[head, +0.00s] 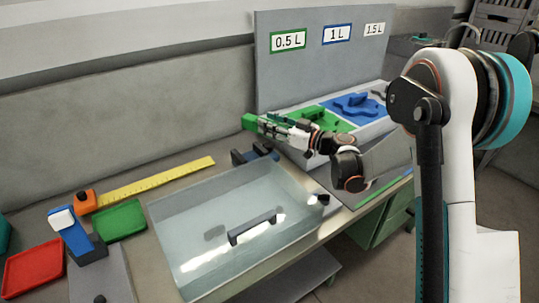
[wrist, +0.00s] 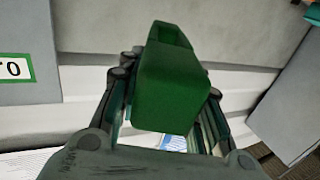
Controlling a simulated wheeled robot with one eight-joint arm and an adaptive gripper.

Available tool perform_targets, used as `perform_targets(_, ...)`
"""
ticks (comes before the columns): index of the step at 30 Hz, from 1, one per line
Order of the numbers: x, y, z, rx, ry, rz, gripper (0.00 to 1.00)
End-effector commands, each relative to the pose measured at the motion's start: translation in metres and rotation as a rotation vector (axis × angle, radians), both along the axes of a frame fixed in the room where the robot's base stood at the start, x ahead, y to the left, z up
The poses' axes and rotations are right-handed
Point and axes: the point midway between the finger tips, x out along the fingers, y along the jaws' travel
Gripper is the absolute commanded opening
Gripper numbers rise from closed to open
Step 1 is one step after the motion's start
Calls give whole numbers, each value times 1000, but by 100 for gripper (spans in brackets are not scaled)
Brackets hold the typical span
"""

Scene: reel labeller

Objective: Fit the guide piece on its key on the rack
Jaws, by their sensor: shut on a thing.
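My gripper (head: 264,125) is shut on a green guide piece (head: 249,121). In the wrist view the green guide piece (wrist: 178,85) is a block with an opening at its far end, between the fingers of my gripper (wrist: 168,72). It is held in the air at the left end of the rack (head: 372,128). The rack has a green section (head: 338,125) with a raised green shape (head: 313,114) and a blue section with a raised blue shape (head: 356,103). My gripper and wrist hide part of the green section. The guide piece appears apart from the raised shapes.
A grey back panel carries labels 0.5 L (head: 289,40), 1 L (head: 337,33) and 1.5 L (head: 374,29). A clear tank (head: 180,210) with a dark handle stands in front. A yellow ruler (head: 160,182), green tray (head: 120,219) and red tray (head: 34,270) lie left.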

Motion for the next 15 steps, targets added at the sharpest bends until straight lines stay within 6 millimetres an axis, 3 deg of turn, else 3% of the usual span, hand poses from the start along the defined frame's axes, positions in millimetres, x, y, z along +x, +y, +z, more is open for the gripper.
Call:
perform_targets(1, 0, 0, -16, 0, 0, 0, 2)
perform_targets(6, 0, 0, -45, 1, -1, 0, 2)
perform_targets(15, 0, 0, -66, 0, 0, 0, 2)
